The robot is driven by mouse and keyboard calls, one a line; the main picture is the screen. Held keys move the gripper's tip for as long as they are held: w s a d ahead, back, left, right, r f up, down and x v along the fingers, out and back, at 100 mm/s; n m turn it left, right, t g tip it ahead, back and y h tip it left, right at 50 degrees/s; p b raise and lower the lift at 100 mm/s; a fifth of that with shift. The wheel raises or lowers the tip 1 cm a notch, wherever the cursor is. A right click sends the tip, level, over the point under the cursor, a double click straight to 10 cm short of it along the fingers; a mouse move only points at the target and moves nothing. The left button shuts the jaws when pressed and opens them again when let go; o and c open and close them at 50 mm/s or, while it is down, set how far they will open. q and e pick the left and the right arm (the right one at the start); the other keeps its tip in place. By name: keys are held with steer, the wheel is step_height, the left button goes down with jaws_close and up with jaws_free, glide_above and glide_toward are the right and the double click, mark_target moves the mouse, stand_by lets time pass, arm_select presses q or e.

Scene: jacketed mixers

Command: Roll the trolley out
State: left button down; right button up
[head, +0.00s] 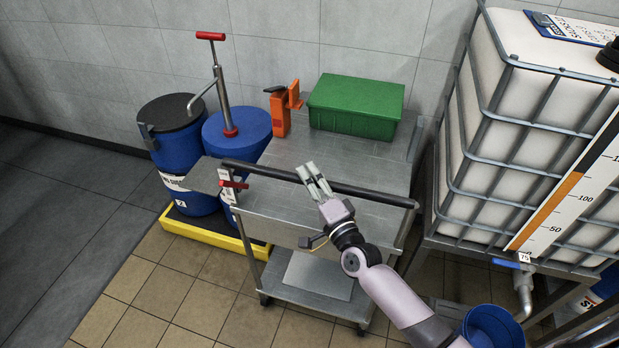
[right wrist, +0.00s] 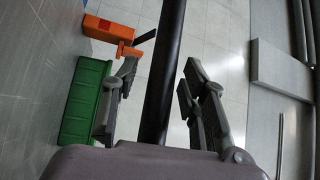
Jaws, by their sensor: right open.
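The trolley (head: 290,153) is a steel cart with a flat top, a lower shelf (head: 318,275) and castors. It stands against the tiled wall. Its black handle bar (head: 372,190) runs across the near side of the top. My right gripper (head: 309,172) is at the middle of this bar, with its fingers pointing towards the wall. In the right wrist view, the gripper (right wrist: 158,68) is open, with a finger on each side of the bar (right wrist: 166,60). I cannot tell whether it touches the bar. My left gripper is not in view.
A green box (head: 356,105) and an orange device (head: 283,108) stand on the trolley. Blue drums (head: 178,145), one with a red-handled pump, stand in a yellow tray (head: 205,235) to the left. A caged white tank (head: 545,125) is close on the right. Tiled floor is free front left.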

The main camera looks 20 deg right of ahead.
steer(key=shift+w, duration=0.1)
steer(key=shift+c, duration=0.4)
jaws_close()
stand_by(0.5)
